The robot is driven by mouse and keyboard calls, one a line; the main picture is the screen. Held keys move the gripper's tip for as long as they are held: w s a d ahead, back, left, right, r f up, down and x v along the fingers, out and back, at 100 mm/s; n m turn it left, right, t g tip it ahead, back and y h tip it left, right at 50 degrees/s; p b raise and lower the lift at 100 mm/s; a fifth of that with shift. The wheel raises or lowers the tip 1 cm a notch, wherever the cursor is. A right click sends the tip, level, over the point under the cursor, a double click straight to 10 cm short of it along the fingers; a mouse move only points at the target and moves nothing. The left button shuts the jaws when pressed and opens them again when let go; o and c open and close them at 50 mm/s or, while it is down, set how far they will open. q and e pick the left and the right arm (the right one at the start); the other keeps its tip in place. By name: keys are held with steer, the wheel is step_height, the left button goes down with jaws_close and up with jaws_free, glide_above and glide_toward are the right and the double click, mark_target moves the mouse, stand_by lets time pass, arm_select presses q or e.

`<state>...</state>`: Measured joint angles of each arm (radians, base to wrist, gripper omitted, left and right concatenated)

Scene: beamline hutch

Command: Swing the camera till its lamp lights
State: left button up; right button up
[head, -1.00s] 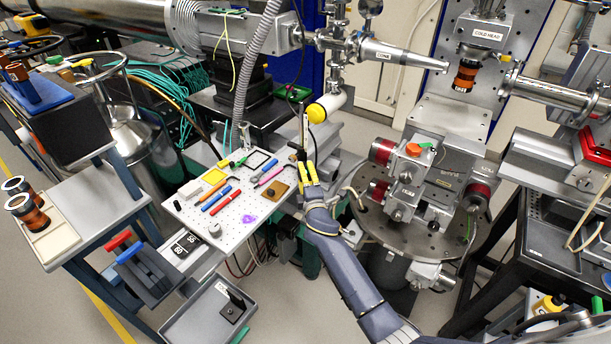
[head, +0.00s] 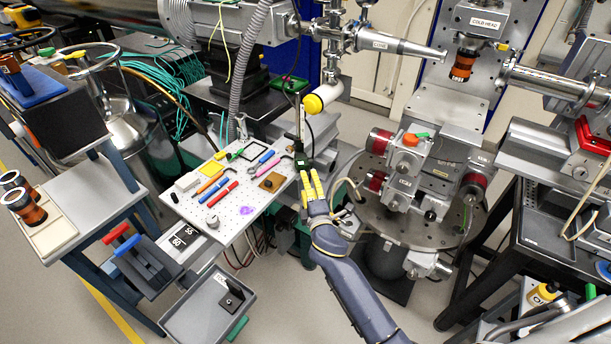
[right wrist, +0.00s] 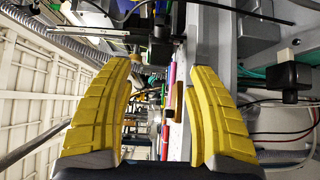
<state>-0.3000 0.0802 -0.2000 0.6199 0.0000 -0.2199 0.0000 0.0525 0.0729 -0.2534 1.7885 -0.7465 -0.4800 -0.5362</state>
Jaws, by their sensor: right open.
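A small dark box (head: 301,161) that looks like the camera is on a thin upright post (head: 300,122) by the right corner of the white pegboard. I cannot make out its lamp surely. My right gripper (head: 311,178) is just in front of and below this box in the head view, its yellow fingers pointing up toward it. In the right wrist view the right gripper (right wrist: 163,68) is open, with nothing held between its fingers. A dark block (right wrist: 161,52) shows beyond the fingertips; contact cannot be told. My left gripper is not in view.
A yellow-capped white cylinder (head: 325,98) is above the gripper. A round stage (head: 400,218) with red-ended motors stands close on the right.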

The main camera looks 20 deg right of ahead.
steer(key=shift+s+a, duration=0.1)
steer(key=shift+s, duration=1.4)
steer(key=s+a+f+m+g+y, duration=0.1)
steer(key=s+f+m+g, duration=0.15)
steer(key=f, duration=0.85)
steer(key=s+f+m+g+y, duration=0.1)
steer(key=f+m+g, duration=0.15)
steer(key=f, duration=0.85)
steer(key=s+d+f+m+g, duration=0.1)
steer(key=s+f+m+g, duration=0.1)
steer(key=s+f, duration=0.55)
steer(key=s+d+f+m+g, duration=0.15)
steer(key=s+f, duration=0.25)
steer(key=f, duration=0.7)
steer(key=s+d+f+m+g, duration=0.1)
steer(key=s+f+m+g, duration=0.1)
steer(key=s+f, duration=0.75)
steer(key=s+d+f+m+g, duration=0.25)
steer(key=s+f, duration=0.35)
steer(key=s, duration=0.6)
steer(key=s+d+f+g, duration=0.1)
steer(key=s+f, duration=0.1)
steer(key=s, duration=0.8)
steer(key=s+d+f+g, duration=0.1)
steer(key=s+f+g, duration=0.1)
steer(key=s, duration=0.9)
steer(key=shift+s+f+g+h, duration=0.3)
steer(key=shift+f+h, duration=0.1)
